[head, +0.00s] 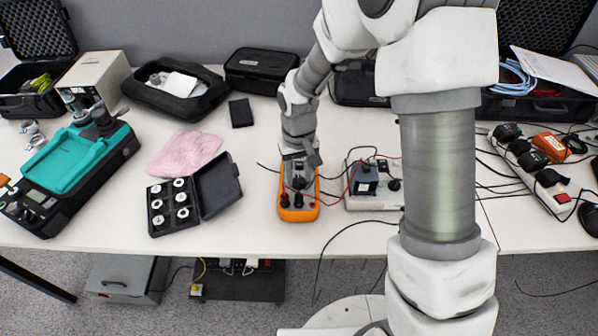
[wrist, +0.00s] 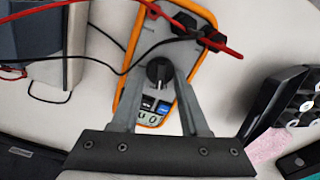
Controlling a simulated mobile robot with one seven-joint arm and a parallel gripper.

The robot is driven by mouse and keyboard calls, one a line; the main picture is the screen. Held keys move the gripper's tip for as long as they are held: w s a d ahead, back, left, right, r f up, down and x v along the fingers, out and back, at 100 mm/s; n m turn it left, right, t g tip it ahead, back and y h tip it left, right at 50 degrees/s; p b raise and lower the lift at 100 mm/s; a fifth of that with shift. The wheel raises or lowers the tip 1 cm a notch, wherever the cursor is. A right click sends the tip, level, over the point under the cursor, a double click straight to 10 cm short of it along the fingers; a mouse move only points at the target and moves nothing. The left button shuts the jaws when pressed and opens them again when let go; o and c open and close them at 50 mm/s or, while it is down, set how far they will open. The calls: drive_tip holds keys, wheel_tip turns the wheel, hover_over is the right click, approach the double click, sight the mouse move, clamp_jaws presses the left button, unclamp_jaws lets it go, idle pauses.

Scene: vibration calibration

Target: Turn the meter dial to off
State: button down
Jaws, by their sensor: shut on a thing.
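The orange and grey meter (head: 299,206) lies on the white table near its front edge, in the middle of the head view. In the wrist view the meter (wrist: 146,55) lies tilted across the centre, with black plugs in its far end. Its round black dial (wrist: 159,71) sits between my fingertips. My gripper (wrist: 160,80) is shut on the dial, one grey finger on each side. In the head view my gripper (head: 298,163) reaches down over the meter. The mark the dial points to is too small to read.
A grey box (head: 364,180) with red and black leads stands just right of the meter. A black case of metal discs (head: 172,206) lies open to the left, by a pink cloth (head: 185,152). Leads (wrist: 90,58) cross the meter. Bare table lies in front.

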sight(298, 178)
drive_tip(key=shift+n+p, duration=0.6)
drive_tip(key=shift+n, duration=1.6)
drive_tip(key=shift+a, duration=0.1)
drive_tip(key=shift+c, duration=2.1)
unclamp_jaws()
drive_tip(key=shift+r, duration=0.1)
wheel_tip(298, 178, up, 17)
drive_tip(key=p, duration=0.3)
drive_tip(key=shift+r, duration=0.15)
